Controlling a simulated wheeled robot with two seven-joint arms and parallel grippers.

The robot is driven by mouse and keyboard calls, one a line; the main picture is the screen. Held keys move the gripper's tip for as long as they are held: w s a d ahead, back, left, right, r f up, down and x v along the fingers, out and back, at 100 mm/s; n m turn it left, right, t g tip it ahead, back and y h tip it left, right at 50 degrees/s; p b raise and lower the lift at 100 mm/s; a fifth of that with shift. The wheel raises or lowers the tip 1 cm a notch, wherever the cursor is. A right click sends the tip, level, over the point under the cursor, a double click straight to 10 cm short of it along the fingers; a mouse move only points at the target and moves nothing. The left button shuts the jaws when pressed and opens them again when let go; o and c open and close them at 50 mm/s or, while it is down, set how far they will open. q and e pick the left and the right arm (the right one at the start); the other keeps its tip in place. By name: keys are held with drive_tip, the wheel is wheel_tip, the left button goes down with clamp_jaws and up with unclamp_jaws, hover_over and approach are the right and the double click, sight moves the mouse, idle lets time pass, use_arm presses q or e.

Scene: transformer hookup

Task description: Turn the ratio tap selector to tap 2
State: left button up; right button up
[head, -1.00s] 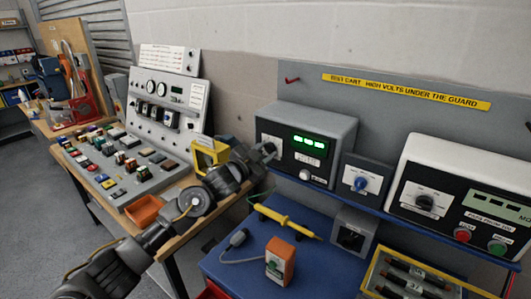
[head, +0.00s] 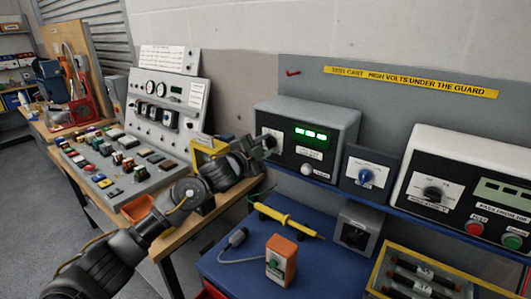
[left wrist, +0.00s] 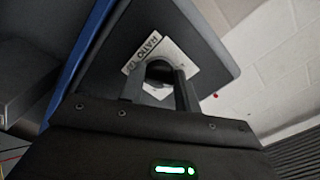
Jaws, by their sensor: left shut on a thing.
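The ratio tap selector is a dark knob (left wrist: 158,72) on a white plate marked RATIO, tilted in the left wrist view. The plate (head: 272,138) sits at the left of the front of a grey box (head: 308,112) with a green lit display. My left gripper (head: 268,145) reaches this plate from the left and covers the knob in the head view. In the left wrist view my left gripper's fingers (left wrist: 157,88) stand on both sides of the knob, shut on it. The tap the knob points to cannot be read. My right gripper is not in view.
A box with a blue knob (head: 366,176) and a white-topped tester (head: 434,189) stand to the right on the shelf. A bench with a sloped panel (head: 170,98) is at left.

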use_arm(q)
drive_tip(key=shift+f+m+b, duration=0.1)
drive_tip(key=shift+m+b, duration=0.55)
drive_tip(key=shift+m, duration=0.25)
drive_tip(key=o, duration=1)
drive_tip(key=shift+c, duration=0.2)
drive_tip(key=b+v, duration=0.2)
drive_tip(key=v, duration=0.8)
drive_tip(key=shift+s+a+b, duration=0.2)
drive_tip(key=shift+s+b, duration=0.15)
